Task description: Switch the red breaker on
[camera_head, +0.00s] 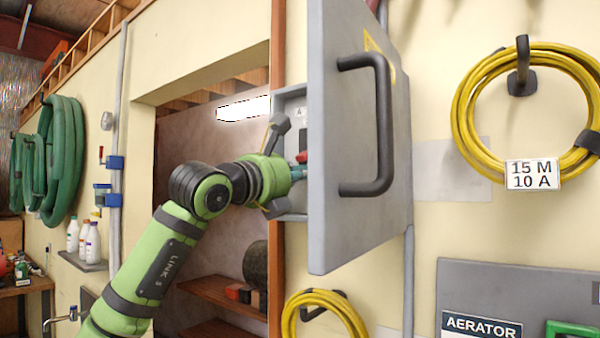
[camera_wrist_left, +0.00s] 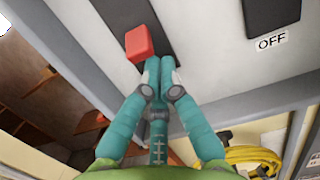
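The red breaker (camera_wrist_left: 139,43) is a red lever on a dark slot in a light panel, in the upper middle of the left wrist view. In the head view a small patch of red (camera_head: 302,157) shows between my gripper and the cabinet door. My left gripper (camera_wrist_left: 160,66) has its teal fingertips together, right beside the lever's lower right edge. I cannot tell whether they touch it. Nothing shows between the fingertips. In the head view the left gripper (camera_head: 298,172) reaches into the grey cabinet (camera_head: 290,100), partly hidden by the door. My right gripper is not in view.
The grey cabinet door (camera_head: 345,215) stands open, close to the right of my left gripper, with a black handle (camera_head: 383,125). A black switch (camera_wrist_left: 268,14) with an "OFF" label (camera_wrist_left: 271,42) is right of the red lever. Yellow cable coils (camera_head: 465,110) hang further right.

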